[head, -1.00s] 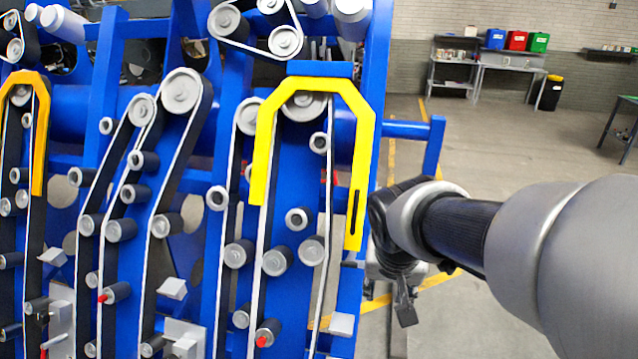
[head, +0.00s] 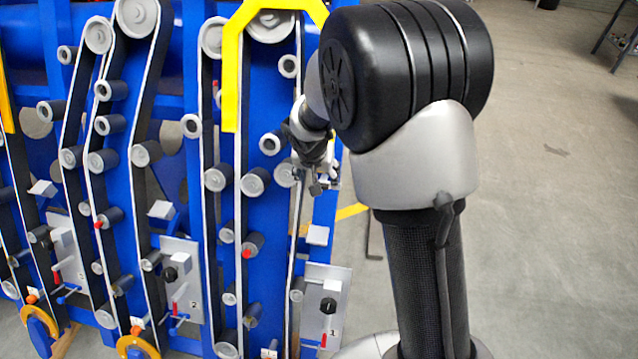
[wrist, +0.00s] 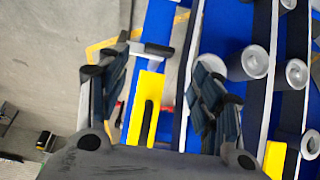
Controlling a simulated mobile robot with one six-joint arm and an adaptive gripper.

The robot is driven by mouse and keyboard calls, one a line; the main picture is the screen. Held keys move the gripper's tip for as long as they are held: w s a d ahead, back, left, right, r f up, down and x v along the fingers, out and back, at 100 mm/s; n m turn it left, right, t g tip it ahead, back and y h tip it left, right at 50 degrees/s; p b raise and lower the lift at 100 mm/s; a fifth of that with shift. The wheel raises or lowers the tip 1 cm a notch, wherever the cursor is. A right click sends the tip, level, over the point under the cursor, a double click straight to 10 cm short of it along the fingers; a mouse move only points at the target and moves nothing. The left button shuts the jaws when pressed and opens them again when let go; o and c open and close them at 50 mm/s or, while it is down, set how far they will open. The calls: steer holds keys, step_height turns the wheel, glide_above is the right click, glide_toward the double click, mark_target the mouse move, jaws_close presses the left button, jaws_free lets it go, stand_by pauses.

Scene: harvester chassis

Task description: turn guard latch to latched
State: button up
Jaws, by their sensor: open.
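The yellow guard (head: 232,85) arches over a belt run on the blue chassis; my arm hides its right leg in the head view. In the wrist view the slotted end of the guard (wrist: 141,90) shows between my fingers. Just beyond that end, a grey bar with a dark end, apparently the guard latch (wrist: 158,49), lies crosswise to the guard leg. My gripper (wrist: 158,78) is open, with one finger on each side of the guard end and nothing visibly held. In the head view my gripper (head: 318,170) is small and partly hidden by my arm.
Grey rollers (wrist: 250,63) and belts lie close to the right finger in the wrist view. Panels with black knobs (head: 328,305) sit low on the chassis. Open floor (head: 560,200) lies to the right.

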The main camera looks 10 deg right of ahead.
mark_target(325, 186)
steer(key=x, duration=0.8)
steer(key=shift+w+d+f, duration=0.1)
steer(key=shift+w+f, duration=0.1)
steer(key=shift+f, duration=0.1)
steer(key=shift+c, duration=0.5)
steer(key=c, duration=1)
